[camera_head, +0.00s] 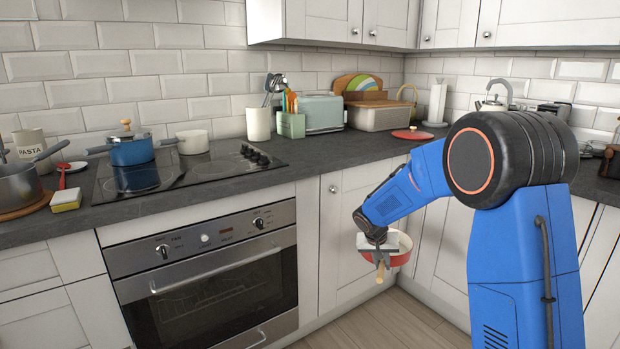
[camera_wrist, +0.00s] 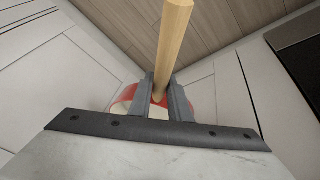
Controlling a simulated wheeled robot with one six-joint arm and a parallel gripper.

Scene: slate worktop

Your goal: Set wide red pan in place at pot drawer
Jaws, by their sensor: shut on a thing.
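The wide red pan (camera_head: 401,257) has a pale inside and a wooden handle. It hangs in the air in front of the white corner cupboards, below worktop height. My gripper (camera_head: 379,257) is shut on the pan's handle. In the wrist view, the wooden handle stands between the fingers of my gripper (camera_wrist: 160,98), and part of the red pan (camera_wrist: 124,97) shows behind them; the rest is hidden. White drawer fronts (camera_head: 42,268) at the lower left look shut. I cannot tell which front is the pot drawer.
The oven (camera_head: 210,275) with its bar handle is left of the pan. A blue pot (camera_head: 131,151) and a white pot (camera_head: 193,142) stand at the hob. A red lid (camera_head: 412,134) lies on the worktop (camera_head: 340,153). Wooden floor (camera_head: 385,325) is clear below.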

